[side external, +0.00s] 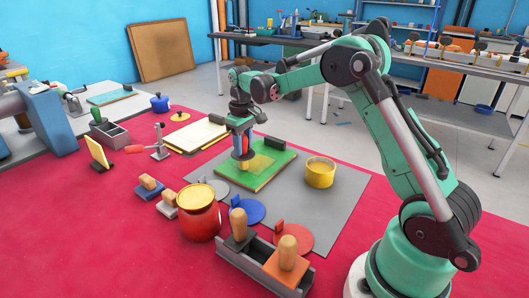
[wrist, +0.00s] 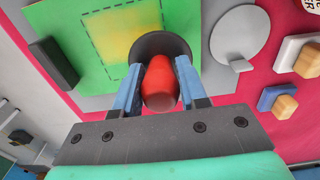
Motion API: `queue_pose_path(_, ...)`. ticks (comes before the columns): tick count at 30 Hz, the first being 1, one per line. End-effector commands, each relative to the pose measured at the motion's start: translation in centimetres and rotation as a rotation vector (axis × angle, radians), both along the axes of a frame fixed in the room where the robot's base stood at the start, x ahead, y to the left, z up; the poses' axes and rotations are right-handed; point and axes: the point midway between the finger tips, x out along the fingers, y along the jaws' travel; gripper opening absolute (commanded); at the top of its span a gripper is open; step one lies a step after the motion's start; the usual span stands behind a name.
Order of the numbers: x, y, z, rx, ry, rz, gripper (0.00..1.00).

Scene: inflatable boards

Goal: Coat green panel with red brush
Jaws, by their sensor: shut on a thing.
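The green panel (side external: 284,161) lies flat on a grey mat; it also shows in the wrist view (wrist: 75,12). A yellowish coat covers part of it, inside a dashed outline in the wrist view. My gripper (side external: 242,150) is over the panel's left part and shut on the red brush (wrist: 160,82). The blue fingers hold the brush's red handle from both sides. Its dark round head is at the panel's edge near the coated patch in the wrist view. I cannot tell whether the head touches the panel.
An open pot of yellow (side external: 320,172) stands on the grey mat (side external: 345,205) right of the panel. A dark block (wrist: 54,62) sits at the panel's edge. Red, blue and grey discs, a red jar (side external: 200,218) and a tray of wooden-handled tools (side external: 240,262) are in front.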

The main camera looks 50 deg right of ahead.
Motion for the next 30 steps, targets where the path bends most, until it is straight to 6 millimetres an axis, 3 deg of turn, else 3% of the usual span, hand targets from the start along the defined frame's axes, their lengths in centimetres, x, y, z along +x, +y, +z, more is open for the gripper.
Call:
queue_pose_path(28, -0.1, -8.7, 0.0, -0.001, 0.000, -0.002, 0.00)
queue_pose_path(30, 0.8, -8.5, 0.0, -0.001, 0.000, 0.001, 0.00)
